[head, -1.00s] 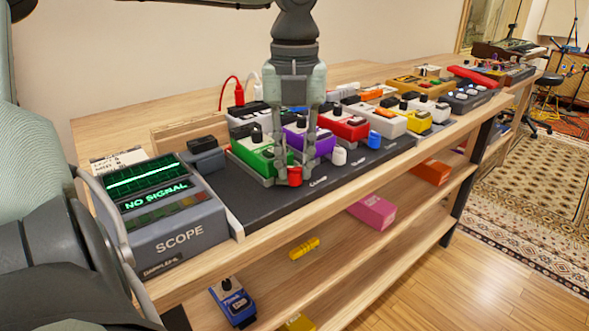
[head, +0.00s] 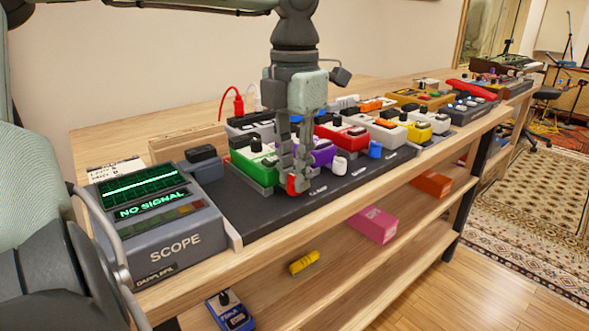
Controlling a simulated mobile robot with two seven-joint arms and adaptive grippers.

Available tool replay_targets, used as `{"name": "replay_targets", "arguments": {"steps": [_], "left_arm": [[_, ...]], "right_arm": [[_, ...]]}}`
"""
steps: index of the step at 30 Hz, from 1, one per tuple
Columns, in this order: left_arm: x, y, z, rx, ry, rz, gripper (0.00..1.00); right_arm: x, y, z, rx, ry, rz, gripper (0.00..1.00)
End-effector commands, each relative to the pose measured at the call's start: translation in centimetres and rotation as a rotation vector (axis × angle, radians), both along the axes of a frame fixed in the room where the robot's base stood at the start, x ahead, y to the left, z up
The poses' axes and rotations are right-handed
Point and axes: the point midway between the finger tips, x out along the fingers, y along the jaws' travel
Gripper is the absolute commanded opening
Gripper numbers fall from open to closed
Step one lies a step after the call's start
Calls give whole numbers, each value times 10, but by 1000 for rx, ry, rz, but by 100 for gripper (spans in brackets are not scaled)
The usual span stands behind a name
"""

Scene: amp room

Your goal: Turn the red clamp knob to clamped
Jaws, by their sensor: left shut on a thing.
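The red clamp knob (head: 291,185) sits near the front edge of the dark pedalboard (head: 262,208), in front of the green and purple pedals. My left gripper (head: 295,186) points down over it and is shut on it, with a finger on either side. The fingers hide much of the knob, so its exact angle cannot be read. A white knob (head: 340,165) and a blue knob (head: 375,149) stand farther right along the same front edge. Small labels on the board beside the knobs are too small to read. My right gripper is not in view.
A grey scope (head: 160,222) reading NO SIGNAL stands left of the board. Green (head: 250,166), purple (head: 318,153) and red (head: 342,134) pedals stand close behind the gripper. Shelves below hold a pink box (head: 373,224) and a blue pedal (head: 230,311).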

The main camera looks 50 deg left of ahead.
Motion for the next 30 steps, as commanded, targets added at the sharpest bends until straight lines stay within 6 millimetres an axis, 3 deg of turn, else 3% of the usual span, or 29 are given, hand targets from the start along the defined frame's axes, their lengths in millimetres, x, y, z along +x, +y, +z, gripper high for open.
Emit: {"name": "replay_targets", "arguments": {"steps": [21,22,26,30], "left_arm": [[-1,0,0,0,3,-75,0],[-1,0,0,0,3,-75,24],[0,0,0,0,2,-74,40],[0,0,0,1,1,-73,42]], "right_arm": [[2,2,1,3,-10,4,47],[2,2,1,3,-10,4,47],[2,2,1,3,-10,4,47],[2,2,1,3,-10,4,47]]}}
